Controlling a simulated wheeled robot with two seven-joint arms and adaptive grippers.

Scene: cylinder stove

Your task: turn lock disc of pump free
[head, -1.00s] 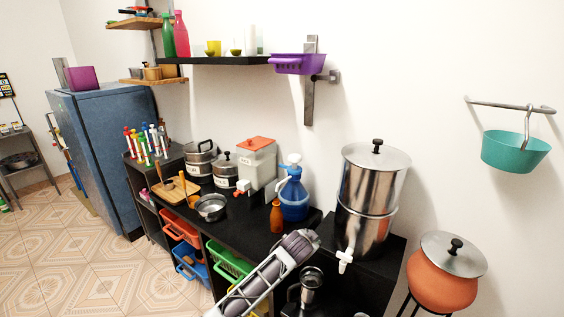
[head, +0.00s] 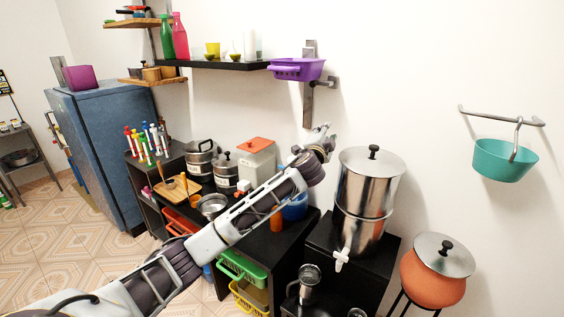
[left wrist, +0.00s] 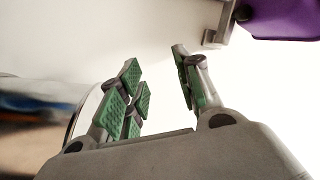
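The pump sits on a blue water jug (head: 296,210) on the black counter. In the head view my left arm crosses in front of it and hides the white pump top and its lock disc. Only part of the blue jug shows below the arm. My left gripper (head: 324,132) is raised above the jug, near the wall and below the purple basket. In the left wrist view the gripper (left wrist: 160,80) is open, with green-padded fingers apart and nothing between them. The pump is not clear in that view. My right gripper is not in view.
A tall steel water filter (head: 370,195) stands close right of my left gripper. The purple basket (head: 296,69) hangs above it on the wall and shows in the wrist view (left wrist: 285,18).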

